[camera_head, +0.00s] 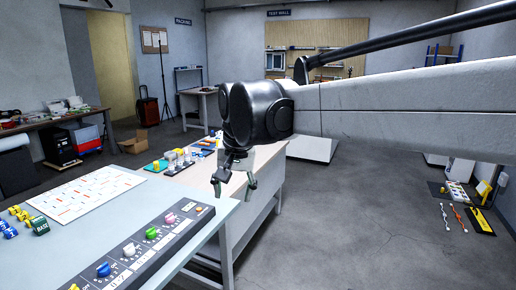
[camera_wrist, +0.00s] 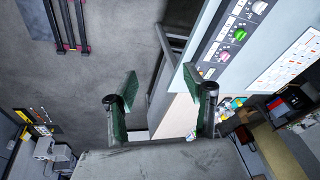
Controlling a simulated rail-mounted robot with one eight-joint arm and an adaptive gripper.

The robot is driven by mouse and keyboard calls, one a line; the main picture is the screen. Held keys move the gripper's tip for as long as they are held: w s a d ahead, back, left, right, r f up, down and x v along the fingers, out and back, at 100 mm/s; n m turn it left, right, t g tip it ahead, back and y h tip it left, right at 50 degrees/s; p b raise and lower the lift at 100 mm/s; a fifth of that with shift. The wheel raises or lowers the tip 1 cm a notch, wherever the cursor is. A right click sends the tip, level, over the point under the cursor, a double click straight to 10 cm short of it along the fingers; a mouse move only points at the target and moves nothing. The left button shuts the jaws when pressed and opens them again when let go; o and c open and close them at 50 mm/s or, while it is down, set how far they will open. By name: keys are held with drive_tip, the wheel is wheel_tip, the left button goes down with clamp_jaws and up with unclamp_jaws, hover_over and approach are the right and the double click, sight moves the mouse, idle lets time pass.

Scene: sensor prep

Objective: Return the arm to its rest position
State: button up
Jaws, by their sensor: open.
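My gripper (camera_head: 234,187) hangs at the end of my arm in the head view, pointing down beside the right edge of the light table. In the wrist view my gripper (camera_wrist: 158,108) shows its two dark green-padded fingers spread apart, with nothing between them. It is clear of the knob panel (camera_head: 137,252), which lies along the near table edge. My arm reaches in from the right side of the head view, across the upper part of the picture.
The light table (camera_head: 150,205) carries a white sheet with colored marks (camera_head: 87,193) and small yellow and blue blocks (camera_head: 20,213). A second bench (camera_head: 262,165) with small colored parts stands behind my gripper. Open grey floor (camera_head: 350,220) lies to the right.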

drive_tip(key=s+d+f+t, duration=0.1)
drive_tip(key=s+d, duration=0.4)
drive_tip(key=d, duration=0.3)
drive_tip(key=s+d+f+t, duration=0.1)
drive_tip(key=s+d+f, duration=0.1)
drive_tip(key=s+d, duration=0.45)
drive_tip(key=s+d+f+t+h, duration=0.1)
drive_tip(key=s+d+f+t, duration=0.1)
drive_tip(key=s+d+f, duration=0.6)
drive_tip(key=s+d, duration=0.2)
drive_tip(key=d, duration=0.1)
drive_tip(key=shift+d+h, duration=0.2)
drive_tip(key=shift+h, duration=0.1)
idle(0.3)
